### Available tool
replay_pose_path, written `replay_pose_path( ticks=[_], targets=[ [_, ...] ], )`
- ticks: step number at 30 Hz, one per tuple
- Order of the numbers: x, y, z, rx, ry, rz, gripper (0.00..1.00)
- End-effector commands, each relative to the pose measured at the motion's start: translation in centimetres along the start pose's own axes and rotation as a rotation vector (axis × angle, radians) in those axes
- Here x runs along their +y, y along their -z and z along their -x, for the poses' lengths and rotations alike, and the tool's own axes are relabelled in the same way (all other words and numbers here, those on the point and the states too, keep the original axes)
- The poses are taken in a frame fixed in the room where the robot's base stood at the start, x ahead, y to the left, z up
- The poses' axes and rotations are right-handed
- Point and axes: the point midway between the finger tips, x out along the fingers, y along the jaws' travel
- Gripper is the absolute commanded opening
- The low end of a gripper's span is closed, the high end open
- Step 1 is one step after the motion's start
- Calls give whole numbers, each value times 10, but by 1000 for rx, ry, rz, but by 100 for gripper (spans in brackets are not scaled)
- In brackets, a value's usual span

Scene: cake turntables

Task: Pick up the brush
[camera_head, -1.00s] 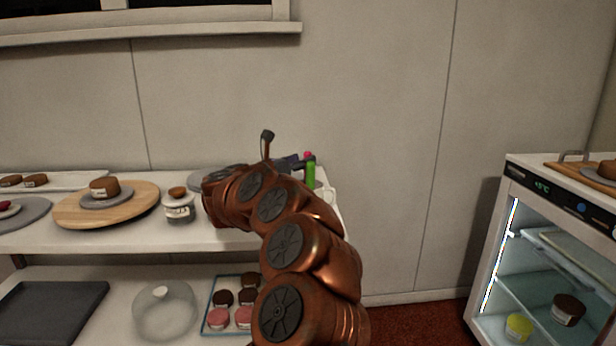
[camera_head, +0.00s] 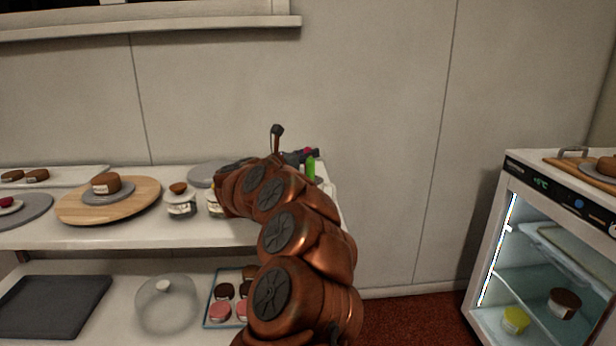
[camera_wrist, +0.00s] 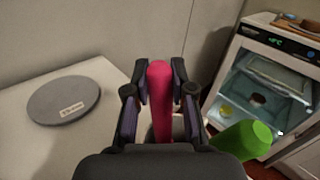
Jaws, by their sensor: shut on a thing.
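A pink handle (camera_wrist: 160,90), which I take to be the brush, stands between the fingers of my gripper (camera_wrist: 160,82) in the wrist view. The fingers are shut on it from both sides. Its lower end goes down into a pale container (camera_wrist: 178,128), so the brush's head is hidden. In the head view, my gripper (camera_head: 302,156) is at the right end of the upper shelf, with only a speck of pink showing. A thicker green handle (camera_wrist: 242,139) leans to the right beside my gripper; it also shows in the head view (camera_head: 311,168).
A grey disc (camera_wrist: 62,99) lies on the shelf left of my gripper. Jars (camera_head: 181,203) and a wooden turntable (camera_head: 132,211) with a small cake stand further left. A glass-fronted fridge (camera_head: 510,168) stands at the right. The wall is behind.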

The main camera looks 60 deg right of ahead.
Motion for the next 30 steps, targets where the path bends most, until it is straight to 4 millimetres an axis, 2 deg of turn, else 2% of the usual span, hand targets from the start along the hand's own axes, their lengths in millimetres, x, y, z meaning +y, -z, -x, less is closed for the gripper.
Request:
replay_pose_path(
  ticks=[1,3,13,17,20,30],
  targets=[
    [0,0,0,0,0,0,7],
    [0,0,0,0,0,0,0],
    [0,0,0,0,0,0,0],
    [-1,-6,0,-1,0,-1,0],
    [-3,-18,0,-1,2,-4,0],
    [-11,-79,0,-1,0,-5,0]
  ],
)
